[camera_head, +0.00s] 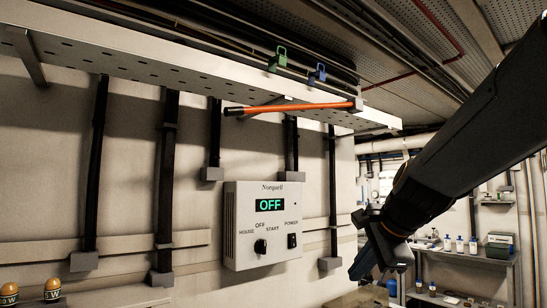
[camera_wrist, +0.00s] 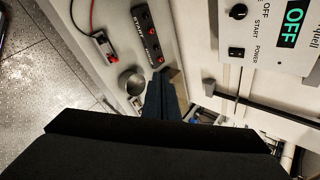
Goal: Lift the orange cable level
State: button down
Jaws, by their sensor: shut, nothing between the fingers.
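The orange cable (camera_head: 295,108) runs nearly level beneath the perforated cable tray (camera_head: 150,58) in the head view. Its left end has a dark tip, and its right end meets a grey block under the tray. A green clip (camera_head: 277,60) and a blue clip (camera_head: 317,73) sit above the tray's edge. My gripper (camera_head: 362,268) is shut and empty, at the right and well below the cable. In the wrist view its dark fingers (camera_wrist: 161,95) point away from the camera. The cable does not show in the wrist view.
A white control box (camera_head: 264,222) reading OFF hangs on the wall left of my gripper. Several black vertical cables run down the wall. A shelf with bottles (camera_head: 460,245) stands at the back right. The wrist view shows a black switch strip (camera_wrist: 148,36) and a round metal cup (camera_wrist: 131,82).

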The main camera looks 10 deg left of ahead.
jog(key=s+a+r+m+t+y+b, duration=0.1)
jog(key=a+r+m+y, duration=0.25)
jog(key=r, duration=0.75)
jog(key=s+a+r+m+t+y+b, duration=0.1)
jog(key=a+r+m+y, duration=0.3)
jog(key=r, duration=0.8)
jog(key=s+a+r+m+t+b, duration=0.1)
jog(key=a+r+m+b, duration=0.1)
jog(key=a+r, duration=0.65)
jog(key=w+a+r+p, duration=0.4)
jog(key=w+r, duration=0.1)
jog(key=shift+w+a+p, duration=0.15)
jog(key=shift+a+p, duration=0.1)
jog(key=shift+p, duration=0.1)
jog(key=shift+r, duration=0.2)
